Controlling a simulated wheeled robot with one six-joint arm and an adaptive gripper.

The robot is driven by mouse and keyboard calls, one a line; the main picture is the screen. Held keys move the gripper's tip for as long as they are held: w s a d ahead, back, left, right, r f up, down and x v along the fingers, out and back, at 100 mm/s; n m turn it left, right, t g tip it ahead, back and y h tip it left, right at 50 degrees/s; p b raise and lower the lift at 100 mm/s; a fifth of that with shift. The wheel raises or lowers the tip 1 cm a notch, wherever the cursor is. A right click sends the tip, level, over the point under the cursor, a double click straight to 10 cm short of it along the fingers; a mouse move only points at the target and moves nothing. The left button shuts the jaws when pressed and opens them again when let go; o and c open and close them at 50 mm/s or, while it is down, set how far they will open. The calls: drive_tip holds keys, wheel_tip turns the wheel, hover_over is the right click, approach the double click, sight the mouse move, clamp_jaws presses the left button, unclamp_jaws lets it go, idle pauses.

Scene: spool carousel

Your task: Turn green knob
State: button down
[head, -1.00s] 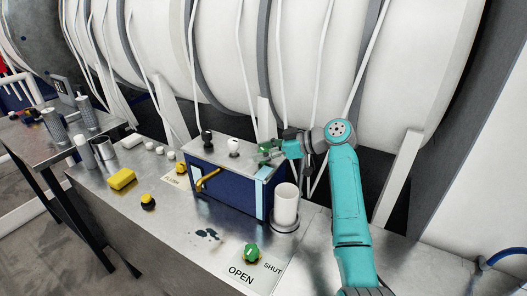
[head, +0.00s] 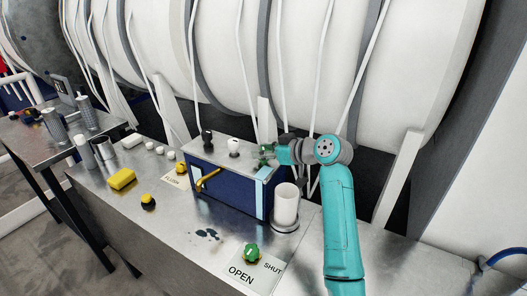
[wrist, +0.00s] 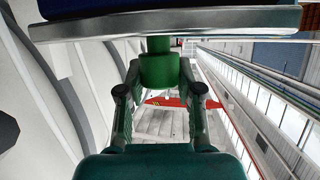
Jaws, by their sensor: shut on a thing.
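A green knob (wrist: 160,70) on a short stem joins the metal plate of a box in the wrist view. My gripper (wrist: 160,86) is shut on it, one finger on each side. In the head view my gripper (head: 268,153) is at the right end of the blue box's metal top (head: 222,153), and the fingers mostly hide the knob there. A second green knob (head: 251,252) sits on the bench by a plate marked OPEN and SHUT, apart from my gripper.
A black knob (head: 207,137) and a white knob (head: 234,146) stand on the box top. A yellow handle (head: 207,180) is on its front. A white cup (head: 286,204) stands right of the box. A yellow block (head: 122,179) and yellow-black knob (head: 148,201) are on the bench.

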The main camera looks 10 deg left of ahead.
drive_tip(key=m+t+h, duration=0.4)
drive_tip(key=m, duration=0.1)
drive_tip(key=shift+a+m+t, duration=0.1)
drive_tip(key=shift+m+t, duration=0.2)
drive_tip(key=shift+t, duration=0.1)
drive_tip(key=m+t+h, duration=0.1)
drive_tip(key=m+h, duration=0.1)
drive_tip(key=h, duration=0.1)
drive_tip(key=m+t+h, duration=0.1)
drive_tip(key=m+h, duration=0.2)
drive_tip(key=m+g+h, duration=0.1)
drive_tip(key=m+h, duration=0.5)
drive_tip(key=h, duration=0.1)
drive_tip(key=shift+m+h, duration=0.3)
drive_tip(key=shift+m, duration=0.1)
drive_tip(key=m+g+h, duration=0.3)
drive_tip(key=m+h, duration=0.1)
drive_tip(key=shift+m, duration=0.3)
drive_tip(key=shift+f+g+h, duration=0.1)
drive_tip(key=shift+g+h, duration=0.2)
drive_tip(key=c, duration=0.7)
unclamp_jaws()
drive_tip(key=shift+c, duration=0.2)
drive_tip(key=v, duration=1.2)
